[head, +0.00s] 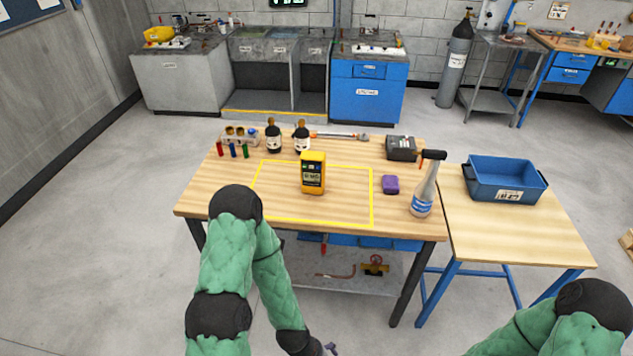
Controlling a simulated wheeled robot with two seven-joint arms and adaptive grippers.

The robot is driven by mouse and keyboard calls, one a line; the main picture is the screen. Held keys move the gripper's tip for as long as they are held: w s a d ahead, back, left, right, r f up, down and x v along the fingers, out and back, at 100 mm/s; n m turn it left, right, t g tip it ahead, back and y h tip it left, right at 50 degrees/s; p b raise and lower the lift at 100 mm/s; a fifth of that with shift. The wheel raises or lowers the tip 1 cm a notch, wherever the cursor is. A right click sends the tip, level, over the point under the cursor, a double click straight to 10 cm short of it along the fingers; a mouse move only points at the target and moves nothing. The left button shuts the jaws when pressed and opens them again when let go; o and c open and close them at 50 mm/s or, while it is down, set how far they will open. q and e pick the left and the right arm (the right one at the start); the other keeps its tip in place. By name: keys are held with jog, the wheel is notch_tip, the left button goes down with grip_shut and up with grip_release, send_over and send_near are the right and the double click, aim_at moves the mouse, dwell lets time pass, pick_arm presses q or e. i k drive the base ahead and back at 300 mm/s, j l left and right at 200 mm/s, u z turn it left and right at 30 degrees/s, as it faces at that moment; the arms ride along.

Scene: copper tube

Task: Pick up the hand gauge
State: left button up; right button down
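The hand gauge (313,173) is a yellow handheld meter with a dark display. It stands upright on the wooden table, inside a yellow taped rectangle (372,199). My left arm reaches in from the bottom left, in front of the table. Only a small grey part of what seems to be my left gripper (329,348) shows at the bottom edge, low and well apart from the gauge; its fingers are cut off. My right arm shows at the bottom right corner, and its gripper is out of the picture.
A spray bottle (425,187), purple block (390,185) and dark grey device (401,148) stand right of the gauge. Two dark bottles (274,137) (301,138) and small coloured tubes (232,150) are behind and left. A blue bin (505,180) is on the side table. The tabletop before the gauge is clear.

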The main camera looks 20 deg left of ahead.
aim_at(313, 181)
jog(key=i+j+u, duration=0.15)
jog(key=i+j, duration=0.15)
jog(key=i+j+u, duration=0.15)
jog(key=i, duration=0.3)
jog(key=i+j+u, duration=0.15)
jog(key=i, duration=0.25)
jog(key=j, duration=0.1)
